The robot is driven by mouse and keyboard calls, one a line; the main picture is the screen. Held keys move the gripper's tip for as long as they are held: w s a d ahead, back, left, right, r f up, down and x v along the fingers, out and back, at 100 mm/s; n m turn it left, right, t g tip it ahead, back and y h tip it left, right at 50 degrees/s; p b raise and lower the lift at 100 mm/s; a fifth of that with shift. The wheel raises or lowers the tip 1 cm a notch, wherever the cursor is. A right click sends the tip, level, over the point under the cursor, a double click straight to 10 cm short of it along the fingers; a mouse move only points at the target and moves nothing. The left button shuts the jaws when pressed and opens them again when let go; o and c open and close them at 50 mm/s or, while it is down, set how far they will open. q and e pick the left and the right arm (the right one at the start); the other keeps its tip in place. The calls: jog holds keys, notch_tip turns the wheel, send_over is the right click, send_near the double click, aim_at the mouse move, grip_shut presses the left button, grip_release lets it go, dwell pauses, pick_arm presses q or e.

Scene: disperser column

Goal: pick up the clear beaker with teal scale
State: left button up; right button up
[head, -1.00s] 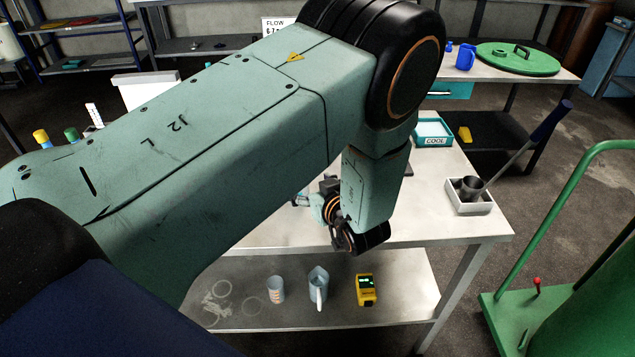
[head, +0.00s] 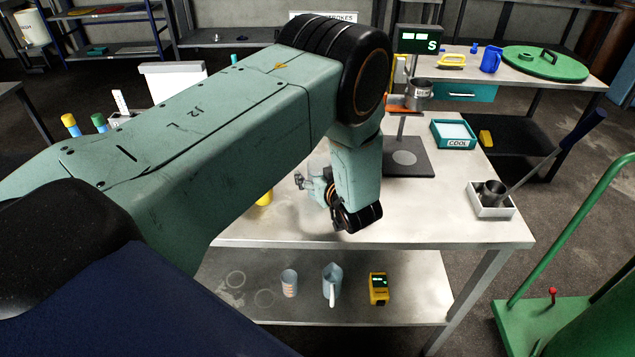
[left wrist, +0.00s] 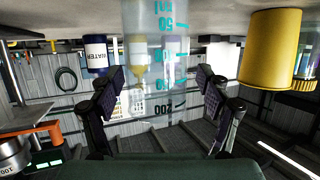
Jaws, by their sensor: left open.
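The clear beaker with teal scale (left wrist: 157,45) stands at the top middle of the left wrist view, which is upside down. Its teal marks face the camera. My left gripper (left wrist: 160,82) is open, with one finger on each side of the beaker's line and the beaker apparently just ahead of the fingertips; I cannot tell if they touch. In the head view my left gripper (head: 300,181) is small, over the workbench (head: 430,215), and the beaker is hidden behind my arm. My right gripper is not in view.
A yellow cylinder (left wrist: 270,48) and a WATER bottle (left wrist: 96,54) stand near the beaker. A stand with a metal cup (head: 419,95), a COOL tray (head: 453,134) and a white tray (head: 490,208) are on the bench. The lower shelf holds an orange-marked cup (head: 289,283), pitcher (head: 331,285) and yellow meter (head: 379,288).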

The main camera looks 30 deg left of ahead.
pick_arm(q)
jog(key=shift+w+d, duration=0.1)
jog(key=shift+d, duration=0.15)
jog(key=c, duration=0.4)
jog(key=shift+a, duration=0.2)
jog(key=c, duration=0.4)
jog(key=shift+d, duration=0.15)
jog(key=c, duration=0.5)
